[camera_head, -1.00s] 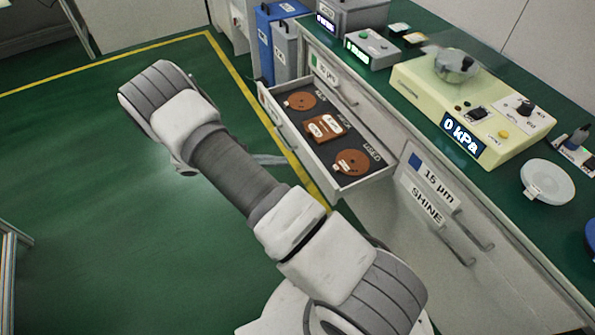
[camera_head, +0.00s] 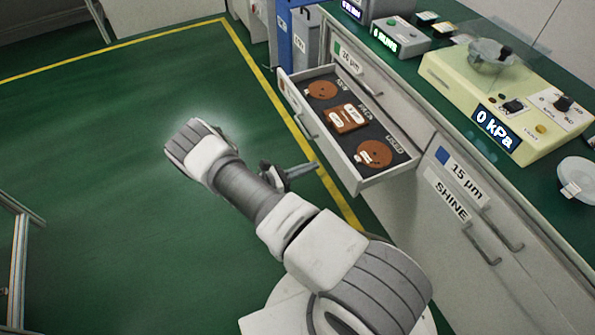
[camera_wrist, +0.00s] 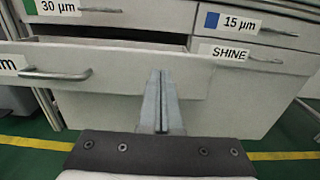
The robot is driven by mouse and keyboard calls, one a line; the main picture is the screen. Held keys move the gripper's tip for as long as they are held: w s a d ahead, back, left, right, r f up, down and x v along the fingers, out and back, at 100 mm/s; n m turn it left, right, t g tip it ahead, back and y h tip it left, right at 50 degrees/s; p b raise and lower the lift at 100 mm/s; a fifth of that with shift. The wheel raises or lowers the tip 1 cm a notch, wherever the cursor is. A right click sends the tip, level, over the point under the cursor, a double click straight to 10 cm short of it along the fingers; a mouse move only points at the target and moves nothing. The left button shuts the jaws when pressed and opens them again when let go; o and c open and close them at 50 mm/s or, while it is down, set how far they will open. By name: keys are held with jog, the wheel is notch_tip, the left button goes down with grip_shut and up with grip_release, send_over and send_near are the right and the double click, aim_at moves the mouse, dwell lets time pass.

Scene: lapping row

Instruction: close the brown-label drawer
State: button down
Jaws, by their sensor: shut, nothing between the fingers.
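The open drawer (camera_head: 359,183) sticks out from the cabinet in the head view. Its dark tray holds brown discs and a brown square plate. In the wrist view its pale front (camera_wrist: 120,72) spans the left and middle, with a bar handle (camera_wrist: 55,74) and a label (camera_wrist: 8,65) cut off to "µm". My gripper (camera_head: 312,167) is beside the drawer front, on the floor side. In the wrist view my gripper (camera_wrist: 161,75) is shut and empty, its tips over the drawer front, right of the handle. Contact cannot be told.
Shut drawers labelled 30 µm (camera_wrist: 58,7), 15 µm (camera_wrist: 232,22) and SHINE (camera_wrist: 228,52) surround the open one. The counter carries a cream 0 kPa machine (camera_head: 440,75).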

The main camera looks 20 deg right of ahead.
aim_at(339, 156)
jog(key=d, duration=0.7)
jog(key=shift+w+d+b, duration=0.1)
jog(key=shift+b, duration=0.25)
jog(key=d+b, duration=0.1)
jog(key=d, duration=0.6)
jog(key=d+b, duration=0.1)
jog(key=d, duration=0.6)
jog(key=d+b, duration=0.2)
jog(key=d, duration=0.5)
jog(key=shift+w, duration=0.4)
